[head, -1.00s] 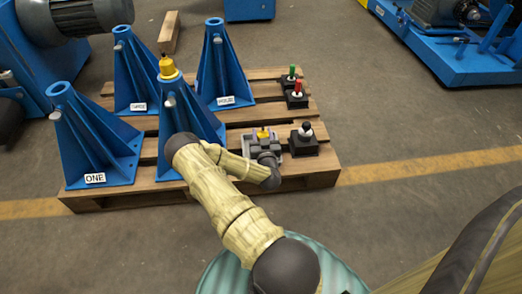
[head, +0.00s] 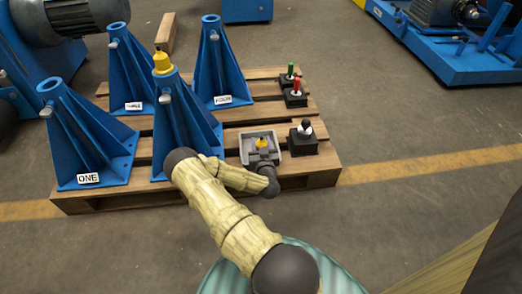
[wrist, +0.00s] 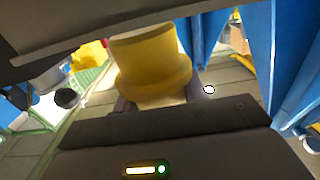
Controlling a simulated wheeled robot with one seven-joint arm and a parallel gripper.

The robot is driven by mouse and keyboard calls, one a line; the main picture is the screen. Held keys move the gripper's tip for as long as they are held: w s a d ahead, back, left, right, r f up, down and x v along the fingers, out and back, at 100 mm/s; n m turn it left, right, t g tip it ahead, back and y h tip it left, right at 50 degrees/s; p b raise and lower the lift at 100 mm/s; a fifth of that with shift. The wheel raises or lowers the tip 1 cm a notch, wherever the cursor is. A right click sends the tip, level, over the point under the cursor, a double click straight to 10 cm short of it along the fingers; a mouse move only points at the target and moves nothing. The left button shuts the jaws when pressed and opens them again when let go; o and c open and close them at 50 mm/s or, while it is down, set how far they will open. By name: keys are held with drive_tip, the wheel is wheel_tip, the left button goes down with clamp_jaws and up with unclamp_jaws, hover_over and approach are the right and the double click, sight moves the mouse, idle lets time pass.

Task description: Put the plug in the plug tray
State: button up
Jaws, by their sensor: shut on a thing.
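A yellow plug (wrist: 150,65) with a wide collar fills the middle of the wrist view. My gripper (wrist: 157,103) is shut on it, with a fingertip at each side of its lower part. In the head view, a yellow piece with a dark tip (head: 262,144) shows inside the outline of a grey square tray (head: 245,155) on the pallet's right part. It seems to be the held plug, but I cannot tell whether it touches the tray floor. My wrist is just in front of the tray, and my fingers cannot be made out there.
Several blue stands (head: 95,150) fill the pallet's left and middle; one carries a yellow capped part (head: 163,63). A black-based switch (head: 302,140) stands close right of the tray. Red and green levers (head: 293,88) stand behind. Wooden pallet slats (head: 255,112) are bare behind the tray.

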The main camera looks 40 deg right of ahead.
wheel_tip(320, 180, down, 4)
drive_tip(key=b, duration=0.2)
drive_tip(key=shift+w+a+r+b, duration=0.1)
drive_tip(key=shift+b, duration=0.25)
drive_tip(key=o, duration=1)
drive_tip(key=shift+r, duration=0.1)
drive_tip(key=shift+s+a+p, duration=0.1)
drive_tip(key=shift+s+p, duration=0.15)
drive_tip(key=shift+p, duration=0.1)
drive_tip(key=p+v, duration=0.5)
drive_tip(key=v, duration=0.6)
drive_tip(key=shift+s+a+p, duration=0.1)
drive_tip(key=shift+s+p, duration=0.1)
drive_tip(key=shift+p, duration=0.2)
